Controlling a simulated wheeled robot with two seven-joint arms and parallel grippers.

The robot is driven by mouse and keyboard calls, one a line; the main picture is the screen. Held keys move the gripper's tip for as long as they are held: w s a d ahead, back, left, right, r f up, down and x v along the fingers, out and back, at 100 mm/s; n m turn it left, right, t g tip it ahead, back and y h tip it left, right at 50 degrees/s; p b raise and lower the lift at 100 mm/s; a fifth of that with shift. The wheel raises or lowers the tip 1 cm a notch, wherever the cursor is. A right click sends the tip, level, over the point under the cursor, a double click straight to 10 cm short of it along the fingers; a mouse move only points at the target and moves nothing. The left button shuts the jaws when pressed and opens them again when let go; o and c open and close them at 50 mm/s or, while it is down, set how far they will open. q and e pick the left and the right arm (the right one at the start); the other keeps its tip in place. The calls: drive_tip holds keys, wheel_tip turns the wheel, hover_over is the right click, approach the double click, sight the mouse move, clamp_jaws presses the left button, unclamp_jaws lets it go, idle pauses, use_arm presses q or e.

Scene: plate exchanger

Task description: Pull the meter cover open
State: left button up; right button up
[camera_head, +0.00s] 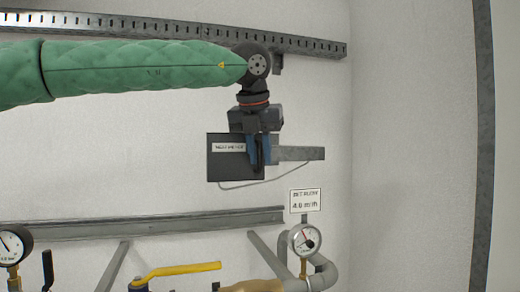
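The meter cover (221,168) is a dark grey square panel on the back wall with a white label reading roughly "HEAT METER". It looks closed, though its right part is hidden behind my gripper. My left gripper (260,160) points down in front of the cover's right side, its blue fingers over the panel edge. A dark upright part shows between the fingers; I cannot tell whether they grip it or whether it belongs to the cover. My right gripper is not in view.
A grey metal bracket (301,153) extends right of the cover, with a thin cable (252,186) below. A perforated rail (150,27) runs above. Below are a pressure gauge (304,240), a flow sign (305,201) and a yellow valve handle (180,270). Wall space at right is clear.

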use_arm(q)
drive_tip(key=shift+w+f, duration=0.15)
drive_tip(key=shift+f, duration=0.15)
drive_tip(key=shift+w+f, duration=0.1)
drive_tip(key=shift+w, duration=0.05)
clamp_jaws()
